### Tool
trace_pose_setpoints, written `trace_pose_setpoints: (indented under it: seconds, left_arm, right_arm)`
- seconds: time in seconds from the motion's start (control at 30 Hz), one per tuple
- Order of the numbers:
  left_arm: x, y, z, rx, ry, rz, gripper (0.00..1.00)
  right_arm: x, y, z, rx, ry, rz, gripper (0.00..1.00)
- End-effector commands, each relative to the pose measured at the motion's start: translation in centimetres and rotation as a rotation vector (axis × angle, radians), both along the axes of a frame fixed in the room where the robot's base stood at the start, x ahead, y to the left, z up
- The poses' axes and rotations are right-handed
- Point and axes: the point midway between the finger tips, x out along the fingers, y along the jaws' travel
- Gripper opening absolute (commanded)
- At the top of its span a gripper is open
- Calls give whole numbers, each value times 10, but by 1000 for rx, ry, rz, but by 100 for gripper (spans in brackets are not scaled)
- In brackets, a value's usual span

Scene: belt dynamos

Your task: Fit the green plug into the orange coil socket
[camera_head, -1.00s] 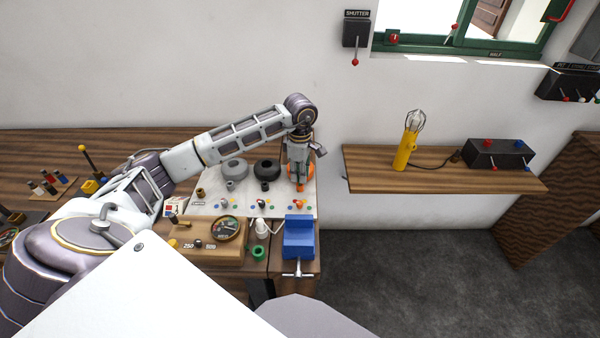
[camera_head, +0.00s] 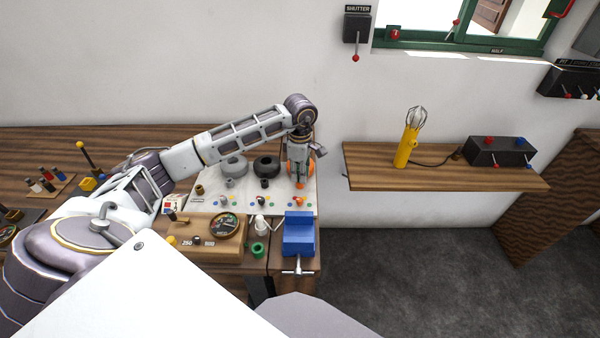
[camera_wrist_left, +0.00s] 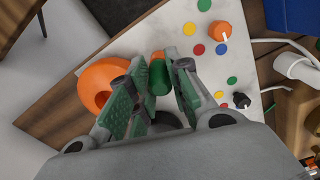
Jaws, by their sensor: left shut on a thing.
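My left gripper (camera_head: 299,171) points down over the orange coil (camera_head: 319,154) at the right end of the white board. In the left wrist view the left gripper (camera_wrist_left: 156,88) is shut on the green plug (camera_wrist_left: 160,78), a short dark-green cylinder between its green pads. The orange coil (camera_wrist_left: 97,84) shows there as a thick ring to the left of the pads. The orange socket (camera_wrist_left: 157,55) lies just past the plug's far end, in line with it. I cannot tell how far plug and socket overlap. The right gripper is not in view.
A grey coil (camera_head: 234,166) and a black coil (camera_head: 267,167) stand left of the gripper. A wall shelf (camera_head: 360,178) is at right.

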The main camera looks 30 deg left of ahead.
Motion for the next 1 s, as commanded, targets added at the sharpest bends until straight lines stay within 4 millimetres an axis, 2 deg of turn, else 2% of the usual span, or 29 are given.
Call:
trace_pose_setpoints:
  seconds: [0.37, 0.4, 0.6, 1.0]
  left_arm:
    - [0, 0, -6, 0, 0, 0, 0]
    - [0, 0, -6, 0, 0, 0, 22]
    - [0, 0, -6, 0, 0, 0, 45]
    - [0, 0, -4, 0, -1, 0, 45]
  right_arm:
    - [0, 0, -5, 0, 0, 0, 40]
    - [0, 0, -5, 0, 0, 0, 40]
    - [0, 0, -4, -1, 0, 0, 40]
    - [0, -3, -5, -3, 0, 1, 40]
